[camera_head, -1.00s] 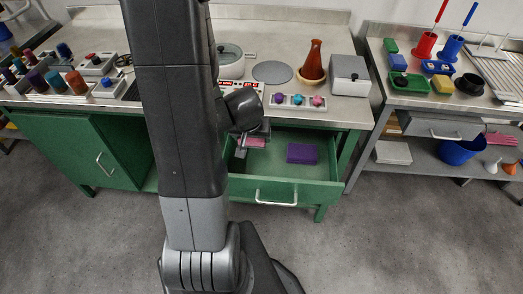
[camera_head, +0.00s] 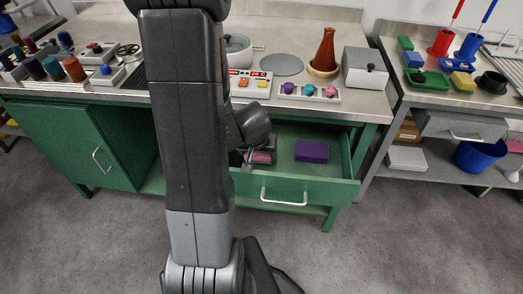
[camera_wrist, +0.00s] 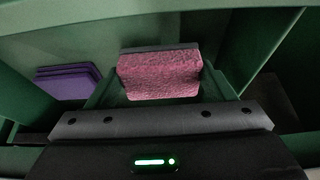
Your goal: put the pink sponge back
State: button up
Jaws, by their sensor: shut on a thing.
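The pink sponge (camera_head: 263,156) is in my gripper (camera_head: 256,159), inside the outline of the open green drawer (camera_head: 325,186). In the wrist view the sponge (camera_wrist: 158,76) is a pink rough block with a grey strip along its far edge, and my gripper (camera_wrist: 158,88) is shut on it. A purple block (camera_head: 311,151) lies on the drawer floor to the right of the sponge. It also shows at the left in the wrist view (camera_wrist: 66,83). My arm hides the drawer's left part. I cannot tell whether the sponge touches the drawer floor.
The worktop above carries a control box (camera_head: 250,86), a tray with coloured knobs (camera_head: 309,92), a brown flask (camera_head: 325,50) and a grey box (camera_head: 365,67). The drawer front with its white handle (camera_head: 284,198) stands out. Its floor around the purple block is clear.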

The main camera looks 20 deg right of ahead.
aim_at(258, 160)
notch_tip(258, 160, down, 4)
jog(key=b, duration=0.3)
jog(key=w+d+p, duration=0.1)
jog(key=w+p, duration=0.1)
jog(key=w, duration=0.1)
jog(key=shift+d+r, duration=0.35)
jog(key=shift+d, duration=0.05)
jog(key=shift+w+d+p, duration=0.5)
jog(key=shift+w+p, duration=0.2)
jog(key=shift+w, duration=0.05)
jog(key=shift+w+d+f+p, duration=0.25)
jog(key=shift+w+d, duration=0.1)
jog(key=shift+w, duration=0.2)
jog(key=shift+w+d+f+p, duration=0.1)
jog(key=shift+w+d+f, duration=0.2)
jog(key=shift+w, duration=0.35)
jog(key=shift+f+b, duration=0.3)
jog(key=o, duration=1.2)
jog(key=shift+r, duration=0.15)
